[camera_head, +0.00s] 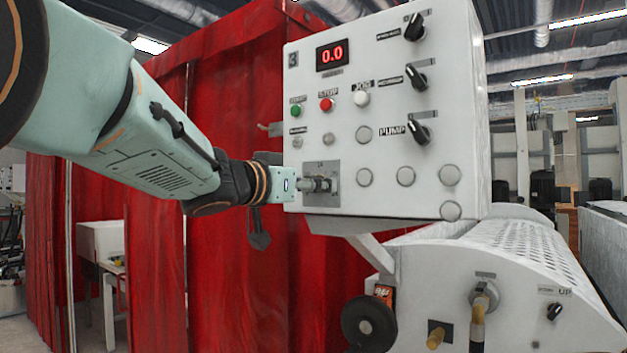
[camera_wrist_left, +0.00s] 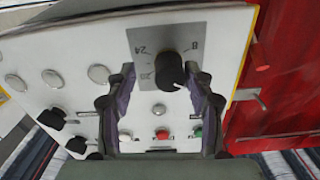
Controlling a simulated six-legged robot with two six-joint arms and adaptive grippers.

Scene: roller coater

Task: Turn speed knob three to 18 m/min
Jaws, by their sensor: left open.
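Control panel 3 (camera_head: 395,75) is a white box with a red display (camera_head: 332,55) reading 0.0. At its lower left is a grey scale plate (camera_head: 320,168); in the left wrist view the plate (camera_wrist_left: 150,42) shows the marks 24 and 8. The black speed knob (camera_wrist_left: 171,70) sits on this plate, with a light line at its lower edge. My left gripper (camera_head: 318,184) is at the plate and largely hides the knob in the head view. In the left wrist view its open fingers (camera_wrist_left: 163,82) are on either side of the knob; contact is not clear. My right gripper is not in view.
Green (camera_head: 296,111), red (camera_head: 326,104) and white (camera_head: 362,98) buttons sit above the plate. Black selector switches, one labelled PUMP (camera_head: 418,131), line the panel's right side. Red curtains (camera_head: 240,80) hang behind my left arm. A white perforated machine cover (camera_head: 510,250) lies below right.

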